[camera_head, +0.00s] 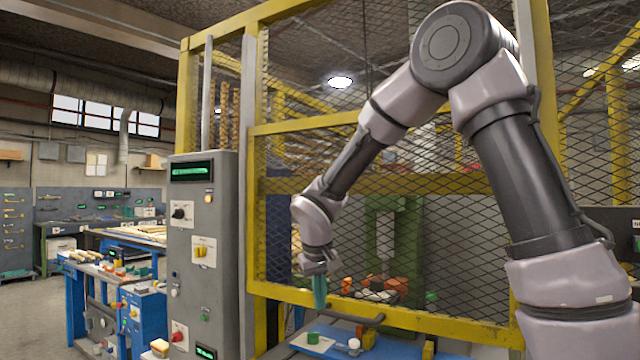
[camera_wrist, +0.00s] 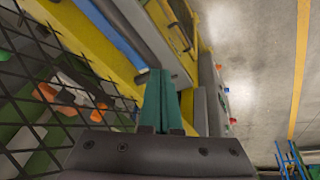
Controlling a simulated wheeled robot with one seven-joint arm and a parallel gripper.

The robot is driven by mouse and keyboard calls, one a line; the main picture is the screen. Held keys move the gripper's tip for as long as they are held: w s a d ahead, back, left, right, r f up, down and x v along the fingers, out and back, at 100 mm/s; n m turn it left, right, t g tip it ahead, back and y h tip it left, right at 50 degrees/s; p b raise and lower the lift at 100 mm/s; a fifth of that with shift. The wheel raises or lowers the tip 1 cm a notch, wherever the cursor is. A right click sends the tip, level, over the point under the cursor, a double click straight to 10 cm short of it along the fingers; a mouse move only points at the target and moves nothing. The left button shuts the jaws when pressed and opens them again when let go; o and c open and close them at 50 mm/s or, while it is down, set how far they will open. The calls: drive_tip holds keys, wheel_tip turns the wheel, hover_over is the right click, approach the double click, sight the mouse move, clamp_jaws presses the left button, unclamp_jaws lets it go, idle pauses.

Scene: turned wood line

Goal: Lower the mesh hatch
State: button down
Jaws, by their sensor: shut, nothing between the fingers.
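The mesh hatch (camera_head: 440,322) is a yellow frame filled with dark diamond mesh, in the middle of the head view. A dark bar handle (camera_head: 345,315) is on its bottom rail. A blue surface shows below that rail. My gripper (camera_head: 319,300) hangs in front of the mesh, with its teal fingers pointing down just above the handle. I cannot tell whether they touch the handle or rail. In the wrist view the teal fingers (camera_wrist: 161,100) are together and empty. The mesh is at the left there, with a yellow rail beside the fingers.
A grey control cabinet (camera_head: 203,255) with knobs and green displays stands left of the hatch. The blue worktop (camera_head: 385,347) below carries small parts. Behind the mesh is a green machine (camera_head: 393,230) with orange pieces. Blue workbenches (camera_head: 125,290) stand at left, with open floor beside them.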

wheel_tip(320, 180, down, 22)
drive_tip(key=shift+s+d+f, duration=0.1)
drive_tip(key=shift+s, duration=0.1)
idle(0.4)
